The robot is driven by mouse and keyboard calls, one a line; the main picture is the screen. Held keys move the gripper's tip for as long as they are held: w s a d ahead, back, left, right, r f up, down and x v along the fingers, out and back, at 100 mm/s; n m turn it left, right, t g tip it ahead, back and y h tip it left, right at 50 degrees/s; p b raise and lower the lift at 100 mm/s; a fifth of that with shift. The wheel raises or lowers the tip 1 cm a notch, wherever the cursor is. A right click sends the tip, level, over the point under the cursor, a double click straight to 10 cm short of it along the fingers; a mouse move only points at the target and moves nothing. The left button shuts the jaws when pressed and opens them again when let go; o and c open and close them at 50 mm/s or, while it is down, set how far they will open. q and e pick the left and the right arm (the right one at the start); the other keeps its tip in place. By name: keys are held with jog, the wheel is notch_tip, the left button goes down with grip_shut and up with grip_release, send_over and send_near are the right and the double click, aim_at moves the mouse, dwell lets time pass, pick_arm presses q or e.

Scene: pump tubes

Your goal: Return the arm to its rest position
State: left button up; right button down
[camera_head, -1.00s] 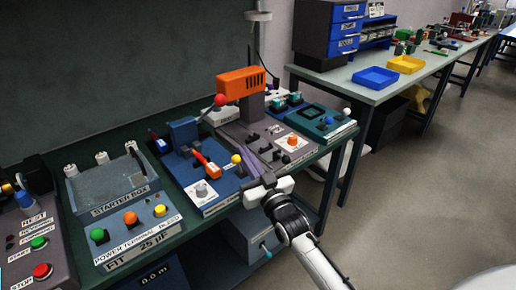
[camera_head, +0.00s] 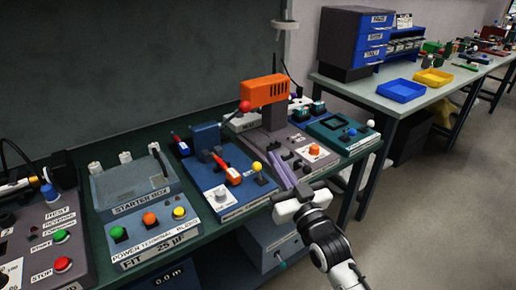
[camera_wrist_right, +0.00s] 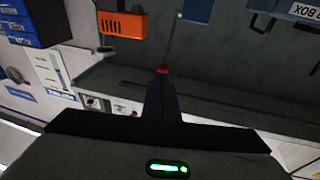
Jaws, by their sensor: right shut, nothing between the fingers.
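My right gripper (camera_head: 286,178) reaches in from the lower right in the head view, over the front edge of the workbench. Its two fingers lie together and hold nothing. It is just in front of the blue pump panel (camera_head: 222,180) and the grey unit with the orange head (camera_head: 264,91). In the right wrist view, the closed fingers (camera_wrist_right: 163,80) point towards the bench, with the orange head (camera_wrist_right: 122,24) at upper left. I cannot tell from the overlap whether the fingers touch anything. My left gripper is not in view.
The starter box (camera_head: 135,190) and a stop-button panel (camera_head: 50,240) stand on the left of the bench. A teal panel (camera_head: 335,133) is at its right end. A second table (camera_head: 350,85) with blue and yellow trays stands behind right. Open floor (camera_head: 440,220) lies at right.

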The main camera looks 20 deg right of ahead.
jog(key=s+a+f+n+g+y, duration=0.1)
jog(key=s+a+f+g, duration=0.2)
jog(key=s+f, duration=0.5)
jog(key=s+a+f+n+g+y, duration=0.1)
jog(key=s+a+f+g, duration=0.2)
jog(key=f, duration=0.9)
jog(key=s+a+f+g, duration=0.2)
jog(key=s+f+g, duration=0.1)
jog(key=s+f, duration=0.3)
jog(key=s+a+f+g, duration=0.2)
jog(key=s+f, duration=0.4)
jog(key=s, duration=0.4)
jog(key=shift+a+f+n+g+y, duration=0.15)
jog(key=shift+a+n+g+y, duration=0.2)
jog(key=shift+n+g+y, duration=0.05)
jog(key=shift+s, duration=0.1)
